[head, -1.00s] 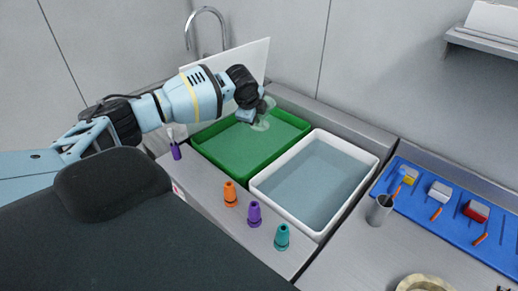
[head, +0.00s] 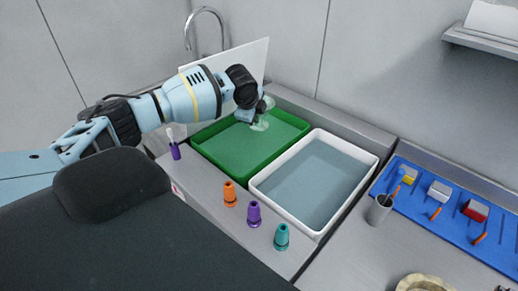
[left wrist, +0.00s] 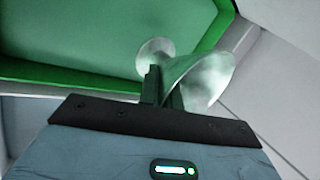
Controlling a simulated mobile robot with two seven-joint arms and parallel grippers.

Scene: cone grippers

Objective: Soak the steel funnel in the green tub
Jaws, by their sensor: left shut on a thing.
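The green tub (head: 223,153) sits at the back of the counter, left of a white tub. My left gripper (head: 260,108) reaches over its back part from the left. In the left wrist view my left gripper (left wrist: 163,88) is shut on the shiny steel funnel (left wrist: 207,76), whose flared cone lies right of the fingers. A second pale round shape (left wrist: 155,53) shows left of the cone against the green; I cannot tell whether it is part of the funnel. In the head view the funnel (head: 268,102) is small and partly hidden by the gripper. My right gripper is out of view.
The white tub (head: 281,200) holds bluish water. Orange (head: 230,194), purple (head: 254,214) and teal (head: 281,238) cones stand along the counter front. A grey cup (head: 380,209) and blue mat (head: 446,217) with tools lie right. A tap (head: 189,30) and white panel (head: 255,60) stand behind.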

